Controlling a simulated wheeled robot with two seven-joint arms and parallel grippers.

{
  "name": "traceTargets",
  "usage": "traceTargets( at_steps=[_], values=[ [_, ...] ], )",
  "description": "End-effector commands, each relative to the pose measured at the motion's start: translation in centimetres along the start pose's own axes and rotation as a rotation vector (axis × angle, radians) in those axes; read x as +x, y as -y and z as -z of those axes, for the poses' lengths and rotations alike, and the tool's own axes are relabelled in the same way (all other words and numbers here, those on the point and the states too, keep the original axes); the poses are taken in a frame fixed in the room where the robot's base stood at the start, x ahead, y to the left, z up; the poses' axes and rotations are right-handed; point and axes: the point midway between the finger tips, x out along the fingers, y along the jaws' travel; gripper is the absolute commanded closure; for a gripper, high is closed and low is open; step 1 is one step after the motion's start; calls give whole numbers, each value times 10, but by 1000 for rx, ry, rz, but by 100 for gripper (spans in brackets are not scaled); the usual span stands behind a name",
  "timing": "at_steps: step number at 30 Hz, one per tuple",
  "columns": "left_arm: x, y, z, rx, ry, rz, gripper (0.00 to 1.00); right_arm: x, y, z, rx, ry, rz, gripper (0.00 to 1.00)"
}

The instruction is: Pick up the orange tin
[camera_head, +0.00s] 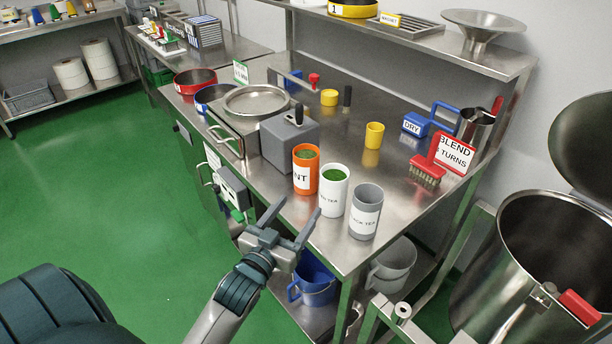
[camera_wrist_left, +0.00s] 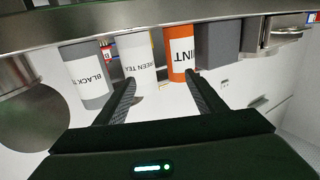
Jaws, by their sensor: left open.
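The orange tin (camera_head: 305,170) stands upright on the steel bench near its front edge, with green contents and a white label ending in "NT". It also shows in the left wrist view (camera_wrist_left: 180,62), labelled "MINT" or similar, upside down in that picture. My left gripper (camera_head: 296,212) is open and empty, in front of and below the tin, off the bench's front edge. In the left wrist view its fingers (camera_wrist_left: 158,90) point towards the tins, apart from them. My right gripper is not in view.
A white green-tea tin (camera_head: 334,192) and a grey black-tea tin (camera_head: 365,212) stand right of the orange tin. A grey box (camera_head: 285,145) stands close behind it. A steel vessel (camera_head: 530,265) stands at the right. Bench space behind the tins is partly clear.

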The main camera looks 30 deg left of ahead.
Motion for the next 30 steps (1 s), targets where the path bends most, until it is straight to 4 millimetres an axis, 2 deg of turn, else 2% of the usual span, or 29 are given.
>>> traceTargets(
  at_steps=[1, 3, 7, 20, 26, 30],
  values=[
    [-1, 18, -3, 4, -4, 6, 36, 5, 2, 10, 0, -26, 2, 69],
    [-3, 35, -2, 2, -11, 10, 36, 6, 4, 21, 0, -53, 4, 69],
    [-4, 52, 2, -1, -20, 15, 36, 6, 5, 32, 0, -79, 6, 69],
    [-1, 53, 4, -2, -21, 15, 36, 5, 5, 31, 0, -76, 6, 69],
    [18, 53, 6, -2, -22, 15, 36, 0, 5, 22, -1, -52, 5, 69],
    [42, 54, 7, -2, -21, 15, 36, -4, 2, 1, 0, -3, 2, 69]
  ],
)
